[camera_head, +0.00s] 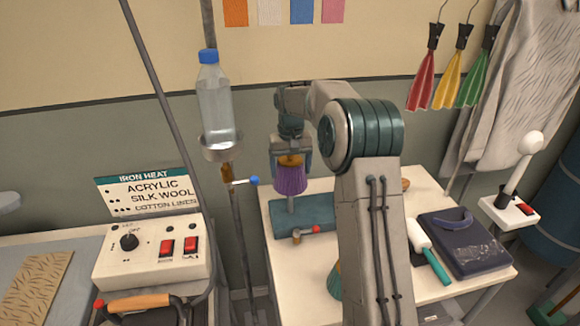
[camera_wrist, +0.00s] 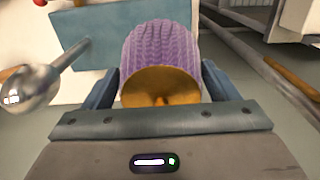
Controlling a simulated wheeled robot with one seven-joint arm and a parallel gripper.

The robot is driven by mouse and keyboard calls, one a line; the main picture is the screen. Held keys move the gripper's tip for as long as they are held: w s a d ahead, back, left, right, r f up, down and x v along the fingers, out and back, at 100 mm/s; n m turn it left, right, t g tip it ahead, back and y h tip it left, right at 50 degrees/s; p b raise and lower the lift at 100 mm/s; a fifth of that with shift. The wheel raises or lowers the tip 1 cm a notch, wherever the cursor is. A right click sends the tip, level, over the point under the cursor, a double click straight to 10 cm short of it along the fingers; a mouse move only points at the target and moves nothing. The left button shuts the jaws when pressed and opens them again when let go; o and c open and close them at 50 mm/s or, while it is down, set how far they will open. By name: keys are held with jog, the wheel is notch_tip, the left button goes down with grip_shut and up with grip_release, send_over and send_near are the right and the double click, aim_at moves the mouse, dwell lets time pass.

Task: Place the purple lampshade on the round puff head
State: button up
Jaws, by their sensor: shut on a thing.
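The purple lampshade (camera_head: 290,180) is pleated, with an orange-brown top, and hangs upright under my gripper (camera_head: 291,158). In the wrist view the lampshade (camera_wrist: 163,50) sits between the two fingers, and my gripper (camera_wrist: 160,92) is shut on it near the orange end. The lampshade is above a teal base (camera_head: 318,212) with a metal post (camera_head: 291,204). In the wrist view a shiny round metal head (camera_wrist: 30,88) on a rod stands beside the lampshade, apart from it. A white round head (camera_head: 531,143) on a slanted stick stands at the far right. I cannot tell which is the puff head.
A bottle (camera_head: 214,98) in a cup holder stands on a pole left of my gripper. A control box (camera_head: 152,252) is at lower left. A dark pad (camera_head: 464,243) and a white-headed tool (camera_head: 420,236) lie on the table's right. Coloured cloths (camera_head: 421,83) hang upper right.

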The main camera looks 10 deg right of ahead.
aim_at(291, 162)
jog(key=o, duration=0.9)
notch_tip(291, 162, up, 12)
jog(key=shift+f+b, duration=0.1)
jog(key=shift+b, duration=0.2)
jog(key=s+a+r+t, duration=0.1)
jog(key=s+r, duration=0.3)
jog(key=s, duration=0.4)
jog(key=s+f+t, duration=0.1)
jog(key=s+f, duration=0.2)
jog(key=s, duration=0.6)
jog(key=s+f+t, duration=0.1)
jog(key=s+f, duration=0.2)
jog(key=s, duration=0.7)
jog(key=s+f, duration=0.3)
jog(key=s, duration=0.6)
jog(key=shift+s+d+t, duration=0.3)
jog(key=shift+d+t, duration=0.1)
